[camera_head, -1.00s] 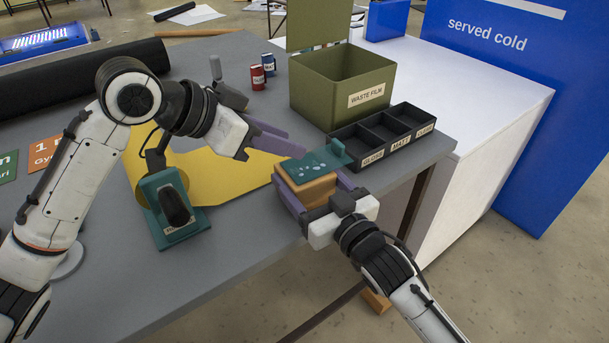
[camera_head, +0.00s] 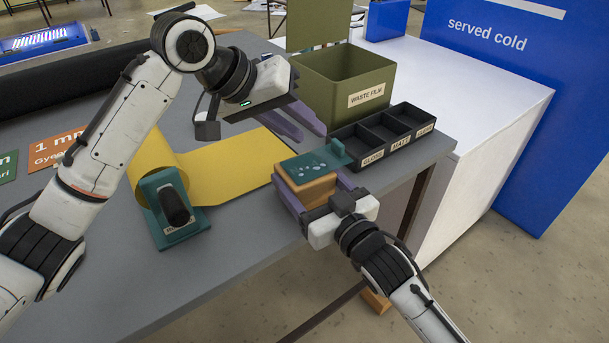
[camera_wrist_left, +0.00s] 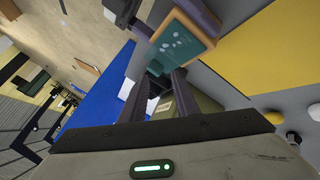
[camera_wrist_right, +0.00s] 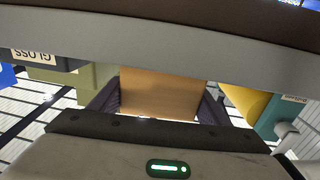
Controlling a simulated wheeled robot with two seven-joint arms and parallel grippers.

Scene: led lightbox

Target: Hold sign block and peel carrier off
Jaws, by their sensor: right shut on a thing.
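An orange-tan sign block (camera_head: 311,191) is gripped over the front right table edge. A teal carrier (camera_head: 311,165) with pale dots lies on its top, with a raised tab at the right end. My right gripper (camera_head: 318,192) is shut on the block, a purple finger on each side. The block also fills the space between the fingers in the right wrist view (camera_wrist_right: 158,92). My left gripper (camera_head: 300,122) is open and empty, above and behind the block, in front of the green bin. In the left wrist view, the carrier (camera_wrist_left: 178,45) shows beyond the parted fingers.
A green waste film bin (camera_head: 345,85) and a black three-part tray (camera_head: 385,136), with gloss and matt labels, stand behind the block. A teal dispenser (camera_head: 172,207) and yellow sheet (camera_head: 225,172) lie left. Grey table (camera_head: 245,240) is clear in front.

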